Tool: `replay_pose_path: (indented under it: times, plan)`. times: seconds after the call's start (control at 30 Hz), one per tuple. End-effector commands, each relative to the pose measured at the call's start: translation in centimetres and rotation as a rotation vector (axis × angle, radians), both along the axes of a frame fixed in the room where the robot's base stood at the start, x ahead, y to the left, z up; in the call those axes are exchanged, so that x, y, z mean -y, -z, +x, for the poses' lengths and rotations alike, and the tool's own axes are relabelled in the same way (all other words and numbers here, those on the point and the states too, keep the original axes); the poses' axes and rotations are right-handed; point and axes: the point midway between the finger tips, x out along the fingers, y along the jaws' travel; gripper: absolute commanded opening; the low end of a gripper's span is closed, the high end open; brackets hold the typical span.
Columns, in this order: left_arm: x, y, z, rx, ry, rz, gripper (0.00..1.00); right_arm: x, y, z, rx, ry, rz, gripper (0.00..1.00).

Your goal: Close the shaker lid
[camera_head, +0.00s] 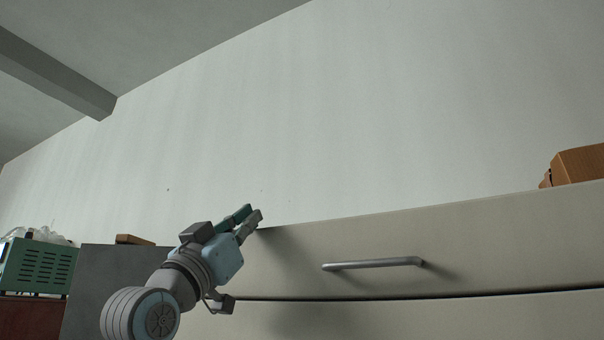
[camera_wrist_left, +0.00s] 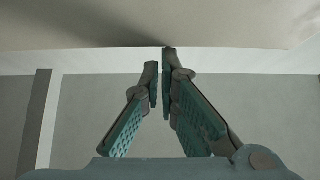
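The shaker and its lid are in neither view. My left gripper (camera_head: 255,210) is in the lower left of the head view, in front of the left end of the pale drawer front. Its fingertips point up and to the right, near the top edge of that front. In the left wrist view, the two teal-padded fingers (camera_wrist_left: 160,58) lean together, with a narrow gap left between the tips. Nothing shows between them. My right gripper is not in view.
A pale drawer front (camera_head: 480,240) with a metal handle (camera_head: 372,263) fills the lower right. A cardboard box (camera_head: 580,164) stands above it at the far right. A green vented box (camera_head: 38,267) stands at the far left, beside a grey panel (camera_head: 95,280). A plain wall is behind.

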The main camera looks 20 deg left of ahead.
Motion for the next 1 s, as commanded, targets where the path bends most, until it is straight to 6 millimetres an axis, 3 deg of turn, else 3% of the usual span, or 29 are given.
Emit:
replay_pose_path:
  times: [0.07,0.53,0.67,0.83,0.9,1.0]
  plan:
    - [-0.3,0.7,0.2,-0.006,-0.005,-0.001,0.0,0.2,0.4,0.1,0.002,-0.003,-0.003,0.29]
    - [-0.3,0.3,0.2,-0.004,-0.005,-0.001,0.0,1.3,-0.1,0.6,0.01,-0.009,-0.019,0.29]
    - [-0.1,-1.2,0.1,-0.002,-0.003,-0.001,0.0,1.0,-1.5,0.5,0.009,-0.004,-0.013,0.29]
    - [0.2,-4.8,-0.1,0.004,0.003,-0.001,0.0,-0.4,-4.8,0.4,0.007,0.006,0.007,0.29]
    - [-0.2,-2.1,-1.9,0.009,0.0,0.001,0.0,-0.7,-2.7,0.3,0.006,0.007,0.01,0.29]
    - [-0.6,0.1,-4.4,0.008,-0.002,0.001,0.0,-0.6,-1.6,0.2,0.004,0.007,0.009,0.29]
